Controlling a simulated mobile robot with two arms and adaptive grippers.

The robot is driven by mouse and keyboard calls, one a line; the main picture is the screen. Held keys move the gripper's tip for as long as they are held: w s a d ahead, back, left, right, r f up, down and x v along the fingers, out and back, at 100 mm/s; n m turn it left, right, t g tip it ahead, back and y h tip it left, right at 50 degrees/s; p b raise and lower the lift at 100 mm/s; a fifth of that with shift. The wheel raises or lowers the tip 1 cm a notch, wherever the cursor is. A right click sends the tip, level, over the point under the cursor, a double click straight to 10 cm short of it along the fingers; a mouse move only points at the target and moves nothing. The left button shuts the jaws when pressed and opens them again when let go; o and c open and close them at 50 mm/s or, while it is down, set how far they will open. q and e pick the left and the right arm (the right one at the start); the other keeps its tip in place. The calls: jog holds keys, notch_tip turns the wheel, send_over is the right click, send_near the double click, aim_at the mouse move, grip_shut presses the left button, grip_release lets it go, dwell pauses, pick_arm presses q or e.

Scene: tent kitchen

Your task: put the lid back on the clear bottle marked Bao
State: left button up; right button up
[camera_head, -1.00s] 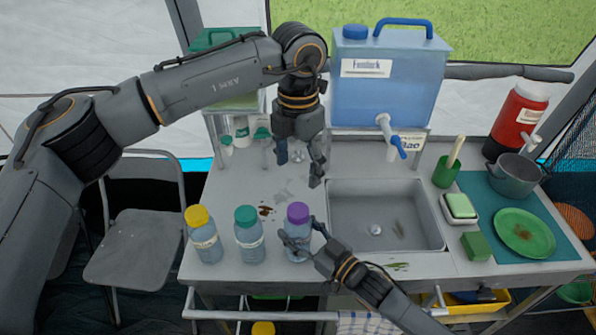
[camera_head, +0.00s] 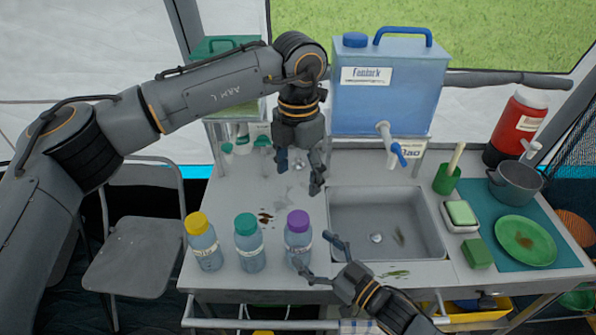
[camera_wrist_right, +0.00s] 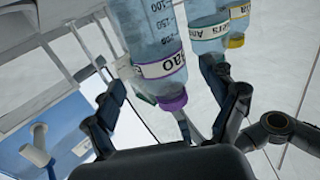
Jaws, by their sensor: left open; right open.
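The clear bottle marked Bao (camera_head: 299,248) stands upright at the front of the counter, left of the sink. The purple lid (camera_head: 298,222) sits on its top. In the right wrist view the bottle (camera_wrist_right: 150,28) appears upside down, its label reading BAO, with the purple lid (camera_wrist_right: 172,101) on its mouth. My right gripper (camera_head: 317,252) is open and empty at the bottle's right front side; one fingertip is close to the bottle's lower part, and I cannot tell whether it touches. My left gripper (camera_head: 299,174) is open and empty above the counter behind the bottle.
A green-capped bottle (camera_head: 249,250) and a yellow-capped bottle (camera_head: 205,250) stand to the left. The sink (camera_head: 350,215) is to the right. A blue water container (camera_head: 390,100) with a tap is behind. Dark spots (camera_head: 265,217) mark the counter near the bottles.

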jog(key=v, duration=0.7)
dwell(0.3)
